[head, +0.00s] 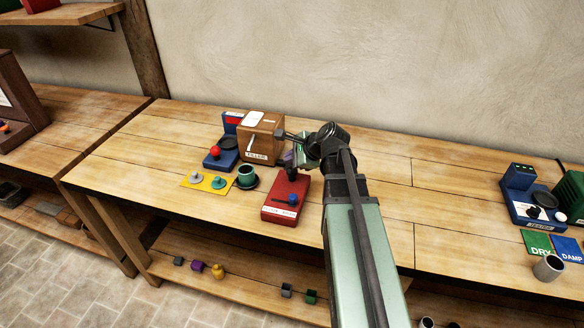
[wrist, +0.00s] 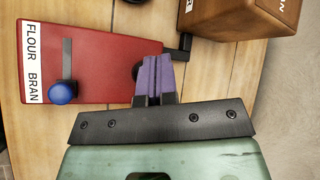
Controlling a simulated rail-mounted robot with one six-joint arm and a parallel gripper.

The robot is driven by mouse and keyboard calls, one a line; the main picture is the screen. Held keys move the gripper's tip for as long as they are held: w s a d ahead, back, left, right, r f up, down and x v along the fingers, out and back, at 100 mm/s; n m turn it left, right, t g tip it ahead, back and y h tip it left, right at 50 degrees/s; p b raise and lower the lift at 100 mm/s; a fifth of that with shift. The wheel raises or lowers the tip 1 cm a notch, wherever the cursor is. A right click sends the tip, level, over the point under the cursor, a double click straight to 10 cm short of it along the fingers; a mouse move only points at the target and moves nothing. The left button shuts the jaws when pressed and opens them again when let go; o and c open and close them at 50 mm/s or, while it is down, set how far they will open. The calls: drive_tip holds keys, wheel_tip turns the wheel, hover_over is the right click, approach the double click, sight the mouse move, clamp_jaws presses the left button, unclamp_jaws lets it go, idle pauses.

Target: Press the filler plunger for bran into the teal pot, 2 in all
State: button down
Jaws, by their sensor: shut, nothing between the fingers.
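A blue knob (wrist: 63,92) sits at the BRAN end of a dark slot. My gripper (wrist: 153,62) has its purple fingers shut and empty, over the red box's far edge. A dark round part (wrist: 136,72), perhaps the plunger, is partly hidden behind the fingers; I cannot tell whether they touch it. The teal pot (head: 247,175) stands upright on a dark saucer, left of the red box, and its contents are not visible.
A brown wooden box (head: 262,138) with a lever stands close behind the pot. A tester (head: 535,208) stands far right. The bench between is clear.

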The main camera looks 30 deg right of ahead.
sight(292, 169)
idle(0.8)
drive_tip(key=shift+f+b, duration=0.45)
drive_tip(key=shift+f+b, duration=0.9)
idle(0.8)
drive_tip(key=shift+r, duration=0.15)
drive_tip(key=shift+r+p, duration=1.25)
drive_tip(key=shift+p, duration=0.1)
wheel_tip(292, 169, up, 5)
drive_tip(key=p, duration=0.5)
